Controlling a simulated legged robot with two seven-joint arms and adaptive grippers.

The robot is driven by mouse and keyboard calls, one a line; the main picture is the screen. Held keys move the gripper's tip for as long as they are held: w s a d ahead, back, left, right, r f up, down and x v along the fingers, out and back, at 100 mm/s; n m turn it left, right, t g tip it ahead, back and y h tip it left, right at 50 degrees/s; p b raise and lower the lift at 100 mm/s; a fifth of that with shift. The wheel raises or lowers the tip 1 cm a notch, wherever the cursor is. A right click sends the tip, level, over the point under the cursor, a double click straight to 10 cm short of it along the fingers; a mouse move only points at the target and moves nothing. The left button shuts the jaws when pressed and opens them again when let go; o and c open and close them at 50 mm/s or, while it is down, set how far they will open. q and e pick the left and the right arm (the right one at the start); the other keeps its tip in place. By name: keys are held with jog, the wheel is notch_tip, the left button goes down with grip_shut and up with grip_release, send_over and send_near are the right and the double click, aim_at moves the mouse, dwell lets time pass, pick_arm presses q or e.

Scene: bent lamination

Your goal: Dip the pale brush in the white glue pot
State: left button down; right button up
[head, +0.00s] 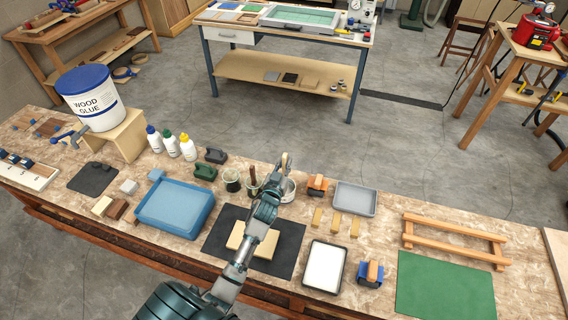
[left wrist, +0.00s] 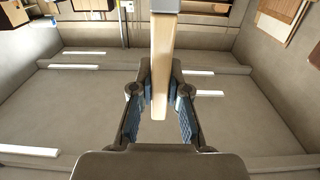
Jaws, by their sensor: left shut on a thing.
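My left gripper (head: 278,178) is at the middle of the bench and is shut on the pale brush (head: 285,161). In the left wrist view the brush's pale wooden handle (left wrist: 162,70) stands between the two blue-padded fingers (left wrist: 159,118), with a grey part at the top edge of the picture. The white glue pot (head: 290,188) is right beside the gripper, partly hidden behind it. I cannot tell whether the brush's bristles are in the pot, because the gripper and arm hide them. My right gripper does not show.
Dark jars (head: 232,180) with a brown-handled tool stand left of the gripper. An orange-brown block tool (head: 317,186) is close on the right. A blue tray (head: 174,205), a black mat (head: 226,226) and a grey tray (head: 355,199) lie around. A wood glue bucket (head: 88,97) stands far left.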

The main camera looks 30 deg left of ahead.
pick_arm(q)
jog(key=shift+d+f+b, duration=0.15)
jog(key=shift+f+b, duration=0.15)
jog(key=shift+f, duration=0.25)
jog(key=shift+d+f+b, duration=0.15)
jog(key=shift+f+b, duration=0.1)
jog(key=shift+f, duration=0.25)
jog(key=f+b, duration=0.1)
jog(key=f, duration=0.1)
jog(key=f+b, duration=0.1)
jog(key=f, duration=0.1)
jog(key=shift+a, duration=0.4)
jog(key=shift+a+f+b, duration=0.15)
jog(key=shift+f+b, duration=0.35)
jog(key=shift+f, duration=0.15)
jog(key=shift+d+f, duration=0.3)
jog(key=shift+d, duration=0.1)
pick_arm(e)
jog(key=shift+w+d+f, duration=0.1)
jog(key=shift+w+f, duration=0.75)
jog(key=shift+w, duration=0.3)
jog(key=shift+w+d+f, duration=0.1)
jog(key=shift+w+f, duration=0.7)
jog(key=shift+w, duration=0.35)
pick_arm(q)
jog(key=shift+a, duration=0.3)
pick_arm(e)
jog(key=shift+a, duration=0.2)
pick_arm(q)
jog(key=shift+d, duration=0.2)
